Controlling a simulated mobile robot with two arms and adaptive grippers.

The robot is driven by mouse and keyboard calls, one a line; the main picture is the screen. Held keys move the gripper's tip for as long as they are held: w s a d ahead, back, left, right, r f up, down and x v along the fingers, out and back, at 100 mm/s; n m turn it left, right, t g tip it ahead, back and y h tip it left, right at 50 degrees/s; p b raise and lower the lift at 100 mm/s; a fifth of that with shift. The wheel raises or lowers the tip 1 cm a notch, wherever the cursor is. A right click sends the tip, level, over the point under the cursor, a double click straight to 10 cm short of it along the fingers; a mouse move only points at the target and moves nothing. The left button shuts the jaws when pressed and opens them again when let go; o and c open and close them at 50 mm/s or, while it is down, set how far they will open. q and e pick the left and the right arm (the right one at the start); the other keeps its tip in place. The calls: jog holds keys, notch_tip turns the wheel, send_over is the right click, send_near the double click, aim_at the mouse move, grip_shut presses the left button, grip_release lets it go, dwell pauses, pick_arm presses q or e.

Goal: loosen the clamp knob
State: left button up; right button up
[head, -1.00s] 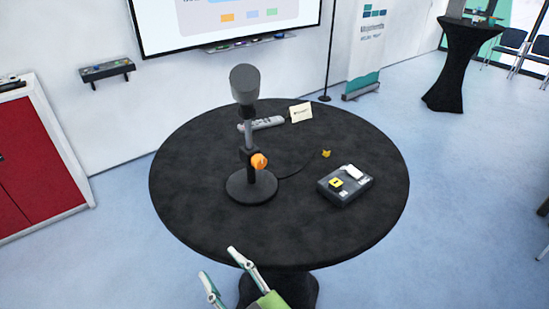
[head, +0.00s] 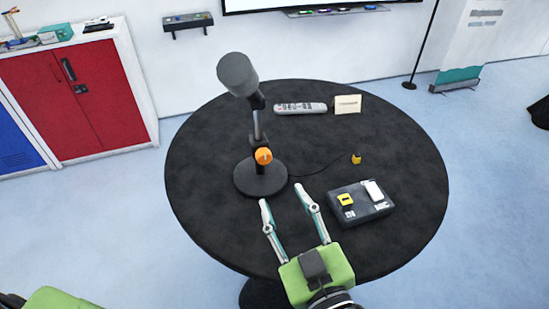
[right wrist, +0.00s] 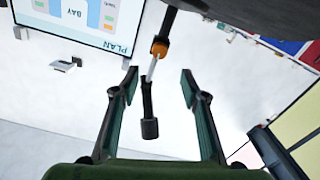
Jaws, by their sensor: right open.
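In the right wrist view the orange knob (right wrist: 160,47) and the post show beyond and between the spread fingertips. A green part of my left gripper (head: 58,299) shows at the bottom left; its fingers are not visible.
The black table (head: 210,150) also holds a dark box (head: 350,212) with a yellow piece, right of my right gripper. A remote (head: 300,108), a card (head: 347,104) and a small yellow item (head: 356,158) lie farther back. The table's left side is clear.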

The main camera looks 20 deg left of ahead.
send_near(265, 160)
jog(key=x, duration=0.8)
jog(key=shift+w+a, duration=0.1)
jog(key=shift+w, duration=0.1)
jog(key=shift+w+a, duration=0.15)
jog(key=shift+a, duration=0.05)
jog(key=shift+w, duration=0.1)
jog(key=shift+c, duration=0.4)
pick_arm(q)
jog(key=shift+s+a, duration=0.2)
jog(key=shift+s, duration=0.2)
pick_arm(e)
jog(key=c, duration=1)
